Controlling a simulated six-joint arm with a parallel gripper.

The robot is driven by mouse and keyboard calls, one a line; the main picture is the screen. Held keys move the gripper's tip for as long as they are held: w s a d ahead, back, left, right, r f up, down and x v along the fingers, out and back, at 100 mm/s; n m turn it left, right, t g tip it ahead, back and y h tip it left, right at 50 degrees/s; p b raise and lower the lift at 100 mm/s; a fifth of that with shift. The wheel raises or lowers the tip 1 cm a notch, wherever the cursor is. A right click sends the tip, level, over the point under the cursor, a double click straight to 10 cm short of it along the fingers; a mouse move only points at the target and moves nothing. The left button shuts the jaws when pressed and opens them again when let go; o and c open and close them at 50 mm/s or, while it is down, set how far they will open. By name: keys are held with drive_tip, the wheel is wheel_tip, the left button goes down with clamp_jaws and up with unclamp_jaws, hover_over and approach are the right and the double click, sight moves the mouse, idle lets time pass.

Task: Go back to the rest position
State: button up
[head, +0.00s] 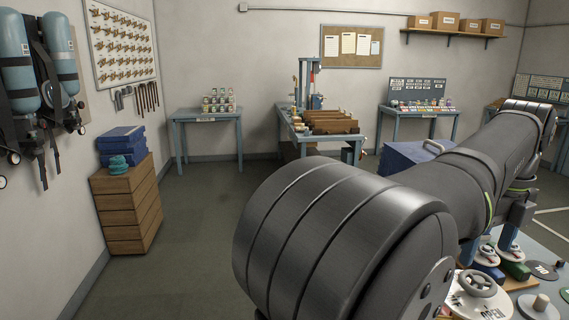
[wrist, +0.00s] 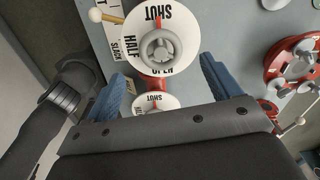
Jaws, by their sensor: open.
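My gripper (wrist: 164,76) is open, its two blue fingers spread apart with nothing held between them. In the wrist view a grey handwheel (wrist: 160,48) on a white dial marked SHUT and HALF lies beyond and between the fingers. A second white dial (wrist: 150,101) with a red pointer shows lower down, partly hidden by the gripper body. In the head view my dark arm fills the foreground, with blue fingers at the right over the panel. I cannot tell how far the fingers are above the dials.
A red handwheel (wrist: 291,66) stands right of the gripper in the wrist view. In the head view another grey handwheel (head: 477,283) sits on a white dial marked OPEN at the lower right. A blue chest (head: 403,156) and a wooden drawer unit (head: 128,207) stand on the floor.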

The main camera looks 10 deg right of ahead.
sight(477, 280)
wheel_tip(477, 280, up, 11)
wheel_tip(477, 280, down, 17)
drive_tip(key=shift+f, duration=0.2)
drive_tip(key=n, duration=0.5)
drive_tip(key=shift+a+r, duration=0.1)
drive_tip(key=n, duration=0.4)
drive_tip(key=shift+s+n, duration=0.15)
drive_tip(key=shift+n, duration=0.15)
drive_tip(key=n, duration=0.3)
drive_tip(key=shift+n, duration=0.4)
drive_tip(key=shift+s+a+n, duration=0.1)
drive_tip(key=shift+n, duration=1.5)
